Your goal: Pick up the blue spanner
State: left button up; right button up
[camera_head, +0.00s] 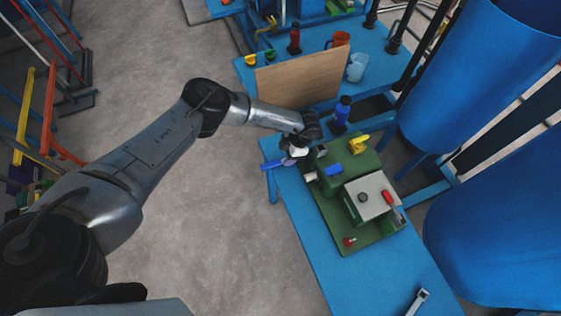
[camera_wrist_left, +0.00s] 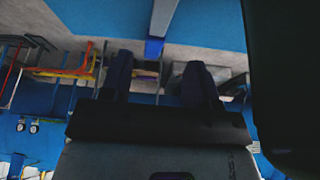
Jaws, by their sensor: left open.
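My left gripper (camera_head: 292,158) is at the table's left edge, beside the green base plate, seen small. In the left wrist view its two dark blue fingers (camera_wrist_left: 160,78) stand apart with a clear gap, nothing between them. A short bright blue bar (camera_head: 272,164) sticks out left of the gripper past the table edge; I cannot tell if it is the spanner or a finger. In the left wrist view a grey strip with a blue end (camera_wrist_left: 154,47) lies beyond the fingertips; I cannot tell what it is. No spanner is clearly recognisable. My right gripper is not in view.
The blue table (camera_head: 300,205) holds the green base plate (camera_head: 330,215) with a grey-topped box, a yellow part and a blue bottle (camera_head: 343,107) behind. A wooden board (camera_head: 300,80) stands at the back. Large blue tanks (camera_head: 480,75) stand right. A silver piece (camera_head: 417,300) lies in front.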

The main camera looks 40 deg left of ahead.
aim_at(281, 160)
pick_arm(q)
jog(key=shift+w+b+x, duration=0.15)
jog(key=shift+b+x, duration=0.15)
jog(key=shift+x, duration=1.05)
jog(key=shift+w+b+x, duration=0.1)
jog(key=shift+b+x, duration=0.15)
jog(key=shift+x, duration=1.05)
jog(key=shift+a, duration=0.1)
jog(key=shift+c, duration=0.4)
grip_shut()
jog(key=shift+r, duration=0.1)
jog(key=shift+w+r, duration=0.1)
jog(key=shift+r, duration=0.4)
notch_tip(281, 160, up, 17)
jog(key=p, duration=0.3)
jog(key=shift+p, duration=0.4)
jog(key=shift+f, duration=0.1)
